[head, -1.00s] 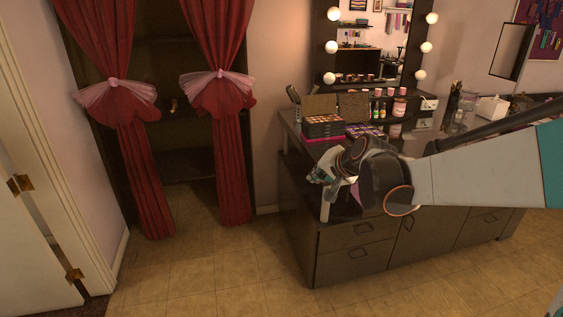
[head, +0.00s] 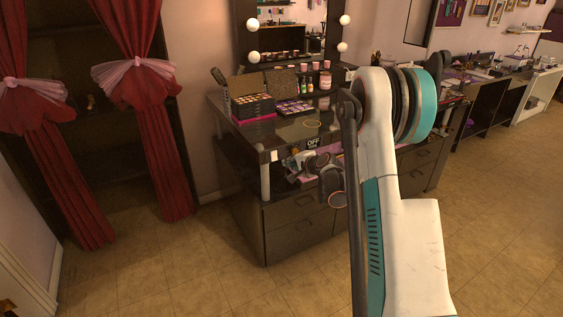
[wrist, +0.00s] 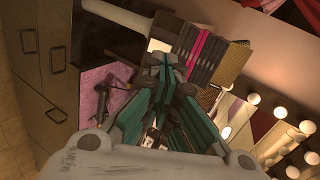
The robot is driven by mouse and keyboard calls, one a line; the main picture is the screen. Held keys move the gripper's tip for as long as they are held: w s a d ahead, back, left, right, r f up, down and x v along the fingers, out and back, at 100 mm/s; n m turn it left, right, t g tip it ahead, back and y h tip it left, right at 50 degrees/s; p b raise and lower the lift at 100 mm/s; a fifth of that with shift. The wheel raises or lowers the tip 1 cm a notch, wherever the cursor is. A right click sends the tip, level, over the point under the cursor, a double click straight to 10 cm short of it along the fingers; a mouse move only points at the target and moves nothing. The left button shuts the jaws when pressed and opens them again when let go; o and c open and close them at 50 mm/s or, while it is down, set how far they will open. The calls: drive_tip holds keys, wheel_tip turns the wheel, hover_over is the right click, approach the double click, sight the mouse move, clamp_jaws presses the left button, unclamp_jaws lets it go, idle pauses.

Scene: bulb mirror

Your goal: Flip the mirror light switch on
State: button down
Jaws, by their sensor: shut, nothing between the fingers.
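The mirror (head: 290,32) stands on the vanity, cut off by the top of the head view. Its round bulbs (head: 342,47) look bright; bulbs (wrist: 280,112) also show at the right of the wrist view. I cannot make out the switch itself. My gripper (head: 297,163) is low in front of the vanity, just below and left of that label. In the wrist view my teal-sided fingers (wrist: 164,65) are closed and empty, pointing towards the make-up palettes. Contact with the vanity cannot be told.
The dark vanity (head: 290,230) has drawers below. Open make-up palettes (head: 253,108) and bottles (head: 326,78) stand on its top. Red curtains (head: 150,120) hang at the left. My arm covers the vanity's right part. The tiled floor (head: 190,270) in front is clear.

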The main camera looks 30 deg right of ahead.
drive_tip(key=shift+m, duration=0.6)
drive_tip(key=d+f, duration=0.3)
drive_tip(key=shift+w+d+f, duration=0.15)
drive_tip(key=shift+f, duration=0.15)
drive_tip(key=b, duration=0.3)
approach(274, 156)
drive_tip(key=w+d+f, duration=0.1)
drive_tip(key=w+f, duration=0.3)
drive_tip(key=f, duration=0.1)
drive_tip(key=shift+w+d, duration=0.1)
drive_tip(key=shift+w, duration=0.7)
drive_tip(key=shift+f, duration=0.1)
drive_tip(key=shift+w+f+b, duration=0.2)
drive_tip(key=shift+w+b, duration=0.2)
drive_tip(key=shift+b, duration=0.1)
drive_tip(key=shift+r, duration=0.15)
